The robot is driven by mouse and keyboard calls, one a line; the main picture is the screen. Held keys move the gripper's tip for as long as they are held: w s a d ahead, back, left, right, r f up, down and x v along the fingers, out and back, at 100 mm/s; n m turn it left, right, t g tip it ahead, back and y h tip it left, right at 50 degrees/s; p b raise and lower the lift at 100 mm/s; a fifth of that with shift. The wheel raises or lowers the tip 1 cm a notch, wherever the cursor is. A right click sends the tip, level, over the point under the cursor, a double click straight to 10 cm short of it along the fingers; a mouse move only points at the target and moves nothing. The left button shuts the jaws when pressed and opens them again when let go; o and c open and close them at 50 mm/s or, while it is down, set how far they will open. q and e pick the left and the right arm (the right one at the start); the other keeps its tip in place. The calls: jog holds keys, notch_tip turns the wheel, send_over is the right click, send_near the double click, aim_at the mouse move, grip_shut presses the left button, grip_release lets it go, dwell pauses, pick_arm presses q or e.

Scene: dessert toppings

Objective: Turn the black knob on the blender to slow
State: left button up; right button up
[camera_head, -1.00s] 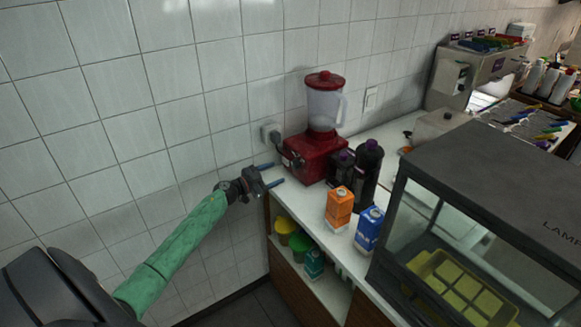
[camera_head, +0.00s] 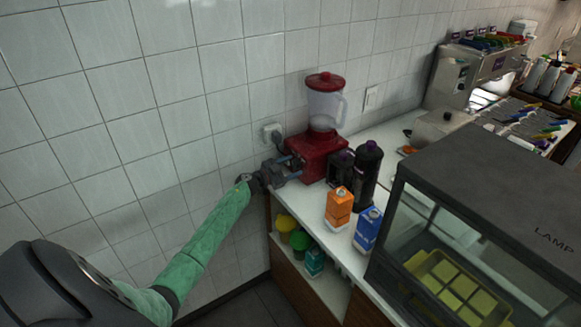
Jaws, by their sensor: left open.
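The blender has a red base (camera_head: 323,157) and a clear jar (camera_head: 325,107) with a red lid. It stands upright on the white counter against the tiled wall. My left gripper (camera_head: 293,169), on the green-sleeved arm, is open at the left side of the base, with its fingers pointing toward it. I cannot tell whether the fingers touch the base. The black knob cannot be made out; the gripper covers part of that side. My right gripper is not in view.
Dark bottles (camera_head: 366,172) stand right of the blender. An orange carton (camera_head: 338,208) and a blue carton (camera_head: 367,229) stand in front. A glass display case (camera_head: 480,190) fills the right. A wall socket (camera_head: 272,133) is behind the gripper. Tubs sit on the shelf below.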

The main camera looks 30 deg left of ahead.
pick_arm(q)
jog(key=shift+c, duration=0.3)
jog(key=c, duration=0.9)
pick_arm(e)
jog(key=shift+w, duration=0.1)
